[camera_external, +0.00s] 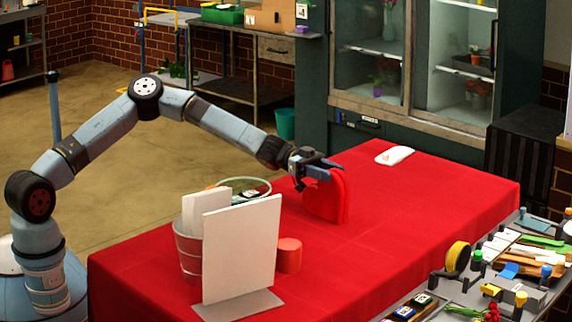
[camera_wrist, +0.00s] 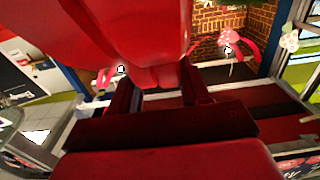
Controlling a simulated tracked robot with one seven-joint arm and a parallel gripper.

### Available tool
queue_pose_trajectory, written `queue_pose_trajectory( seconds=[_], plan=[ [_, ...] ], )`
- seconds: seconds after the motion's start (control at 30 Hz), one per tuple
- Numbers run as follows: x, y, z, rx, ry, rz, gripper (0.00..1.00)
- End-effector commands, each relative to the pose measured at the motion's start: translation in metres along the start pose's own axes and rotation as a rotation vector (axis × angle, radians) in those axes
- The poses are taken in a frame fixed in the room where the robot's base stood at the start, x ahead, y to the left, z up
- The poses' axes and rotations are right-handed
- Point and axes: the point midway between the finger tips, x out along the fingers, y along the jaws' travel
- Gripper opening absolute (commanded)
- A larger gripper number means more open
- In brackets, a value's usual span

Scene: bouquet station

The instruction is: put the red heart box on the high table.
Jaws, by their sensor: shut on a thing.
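The red heart box (camera_external: 326,197) stands on edge over the red-clothed table (camera_external: 400,215), right of the middle of the external view. My gripper (camera_external: 318,168) is shut on its upper part, coming from the left. Red against red hides whether its lower edge touches the cloth. In the wrist view the box (camera_wrist: 140,35) fills the upper middle, and my gripper's fingers (camera_wrist: 157,88) reach up to it. Which surface is the high table I cannot tell for sure.
A bucket (camera_external: 187,252), a white upright board (camera_external: 241,250) and a red cylinder (camera_external: 289,255) stand left of the box. A white item (camera_external: 394,155) lies at the far end. A cluttered tool bench (camera_external: 500,270) is at right. The cloth right of the box is clear.

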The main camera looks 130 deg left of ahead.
Motion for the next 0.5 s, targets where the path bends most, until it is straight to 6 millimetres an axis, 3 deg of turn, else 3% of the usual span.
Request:
queue_pose_trajectory(
  seconds=[0.23,0.27,0.5],
  plan=[
    [-0.0001,-0.0002,0.0006,0.000,0.001,0.000,0.00],
    [-0.0002,-0.0002,0.0013,0.000,0.000,0.000,0.47],
    [-0.0002,-0.0001,0.0009,0.001,0.000,0.000,0.70]
  ],
)
